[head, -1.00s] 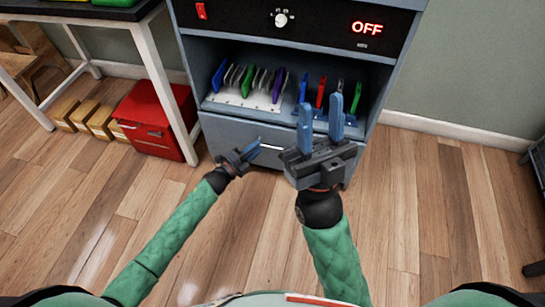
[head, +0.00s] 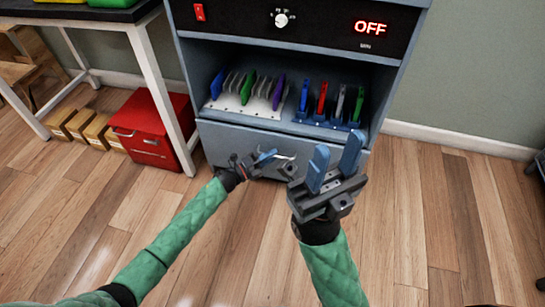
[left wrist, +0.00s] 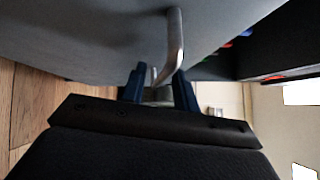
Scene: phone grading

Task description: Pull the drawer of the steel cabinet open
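The steel cabinet (head: 385,80) stands ahead, with its grey drawer (head: 225,138) below the open shelf. The drawer looks shut. Its bar handle (head: 286,157) is in the middle of its front. My left gripper (head: 266,157) is at the handle. In the left wrist view, the metal handle (left wrist: 175,40) runs down between the blue fingers of my left gripper (left wrist: 160,92). The fingers are apart, with a gap beside the bar, so no firm grip shows. My right gripper (head: 334,165) is open and empty, in front of the drawer's right part.
The shelf above the drawer holds coloured and pale slabs in a white rack (head: 240,106) and a blue rack (head: 325,121). A red box (head: 150,118) and small cardboard boxes (head: 78,124) sit by the white-legged table (head: 158,75) at left.

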